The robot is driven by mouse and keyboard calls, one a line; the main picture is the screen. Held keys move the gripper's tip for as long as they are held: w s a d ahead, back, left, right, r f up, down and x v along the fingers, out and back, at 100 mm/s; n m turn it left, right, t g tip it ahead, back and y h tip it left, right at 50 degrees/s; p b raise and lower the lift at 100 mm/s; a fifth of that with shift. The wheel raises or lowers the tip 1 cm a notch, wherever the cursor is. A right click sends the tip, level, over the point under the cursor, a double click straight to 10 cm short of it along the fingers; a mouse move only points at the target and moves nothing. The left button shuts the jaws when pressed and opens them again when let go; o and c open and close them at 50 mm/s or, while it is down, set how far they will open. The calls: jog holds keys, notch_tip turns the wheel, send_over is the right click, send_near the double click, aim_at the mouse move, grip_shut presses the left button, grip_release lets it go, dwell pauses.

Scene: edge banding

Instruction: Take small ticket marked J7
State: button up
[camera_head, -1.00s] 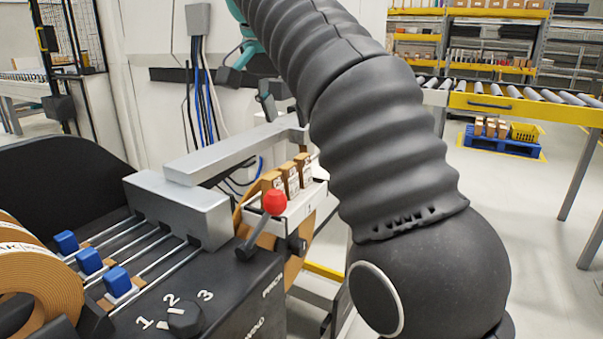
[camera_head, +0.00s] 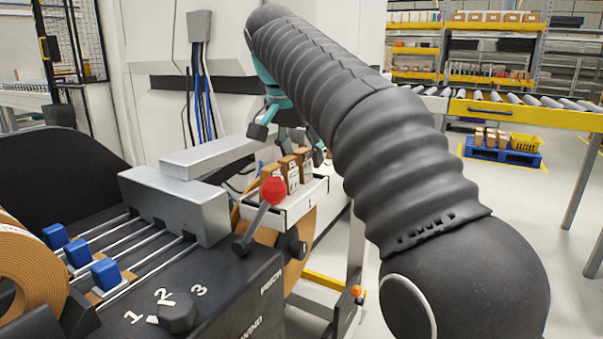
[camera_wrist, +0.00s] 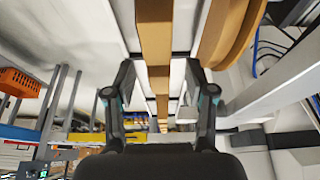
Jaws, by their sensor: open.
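Several small brown pieces with white labels (camera_head: 290,172) stand upright in a row in a white holder (camera_head: 300,205) at the end of the machine. Their marks are too small to read, so I cannot tell which one is J7. My gripper (camera_head: 290,142) is just behind and above this row, partly hidden by my arm. In the wrist view, my gripper (camera_wrist: 159,75) is open, with its two fingers apart. Brown pieces (camera_wrist: 155,30) run in a line up the middle of that view, between the fingers. Nothing is seen gripped.
A red-knobbed lever (camera_head: 273,190) rises directly in front of the holder. A grey metal block (camera_head: 175,205) lies to its left, with blue clamps (camera_head: 80,253) and a banding roll (camera_head: 30,270).

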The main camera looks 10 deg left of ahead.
jog(key=shift+w+f, duration=0.1)
jog(key=shift+f, duration=0.15)
jog(key=c, duration=1)
jog(key=shift+r, duration=0.15)
